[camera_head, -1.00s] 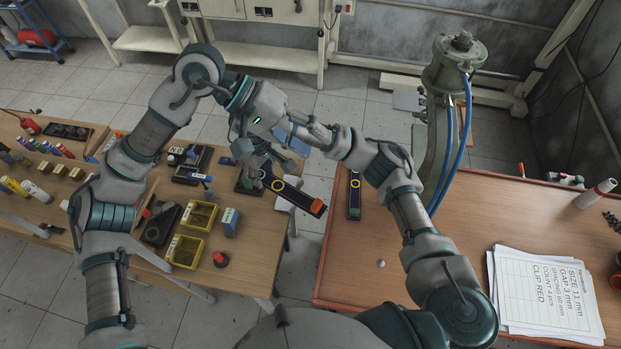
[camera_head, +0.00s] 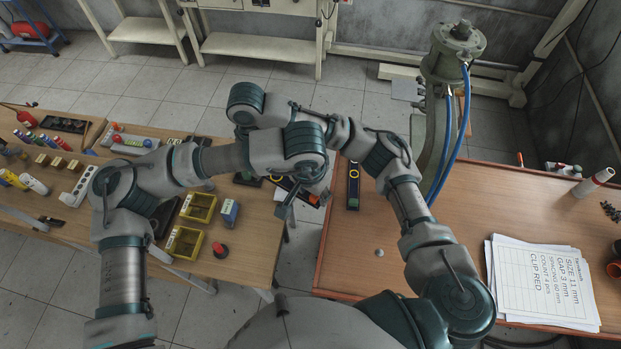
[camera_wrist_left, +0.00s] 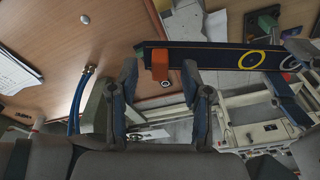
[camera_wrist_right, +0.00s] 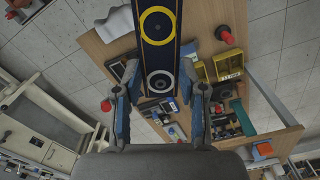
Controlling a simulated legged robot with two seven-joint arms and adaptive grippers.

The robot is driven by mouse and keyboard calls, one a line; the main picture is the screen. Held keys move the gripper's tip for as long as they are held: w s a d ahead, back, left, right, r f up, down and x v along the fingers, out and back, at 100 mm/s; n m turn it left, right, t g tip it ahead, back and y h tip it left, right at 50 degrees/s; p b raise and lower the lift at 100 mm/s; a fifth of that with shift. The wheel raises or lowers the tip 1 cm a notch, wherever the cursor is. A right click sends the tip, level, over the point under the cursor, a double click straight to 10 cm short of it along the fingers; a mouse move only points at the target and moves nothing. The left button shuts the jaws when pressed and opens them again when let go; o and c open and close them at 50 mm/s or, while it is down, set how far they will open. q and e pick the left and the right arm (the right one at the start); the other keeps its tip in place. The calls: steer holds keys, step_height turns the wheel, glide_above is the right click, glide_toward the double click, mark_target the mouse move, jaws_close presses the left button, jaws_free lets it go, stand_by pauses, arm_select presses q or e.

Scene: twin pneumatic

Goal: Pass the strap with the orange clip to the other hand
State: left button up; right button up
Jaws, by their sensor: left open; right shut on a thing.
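The dark strap with the orange clip shows in the left wrist view (camera_wrist_left: 210,57), stretched across the picture with a yellow ring. Its orange clip (camera_wrist_left: 161,66) lies in line with the gap between the open fingers of my left gripper (camera_wrist_left: 157,72); I cannot tell whether they touch it. My right gripper (camera_wrist_right: 159,75) is shut on the strap near its pale ring, and the strap extends ahead from it. In the head view my left gripper (camera_head: 285,206) points down beside the orange clip (camera_head: 314,200). My left arm hides much of the strap and my right gripper there.
A second dark strap with a yellow ring (camera_head: 353,187) lies on the right table (camera_head: 420,265). A printed sheet (camera_head: 545,275) reading "CLIP RED" and a metal column with blue hoses (camera_head: 440,130) are there too. Yellow bins (camera_head: 199,207) stand on the left table. A gap separates the tables.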

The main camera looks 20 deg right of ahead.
arm_select(q)
steer(key=shift+w+d+f, duration=0.1)
steer(key=shift+d+f, duration=0.05)
steer(key=shift+f, duration=0.35)
steer(key=shift+d+f, duration=0.15)
steer(key=shift+f, duration=0.35)
arm_select(e)
steer(key=shift+d, duration=0.2)
arm_select(q)
steer(key=shift+c, duration=0.3)
steer(key=shift+a, duration=0.15)
jaws_close()
arm_select(e)
steer(key=shift+a, duration=0.15)
steer(key=o, duration=1.2)
steer(key=shift+r, duration=0.15)
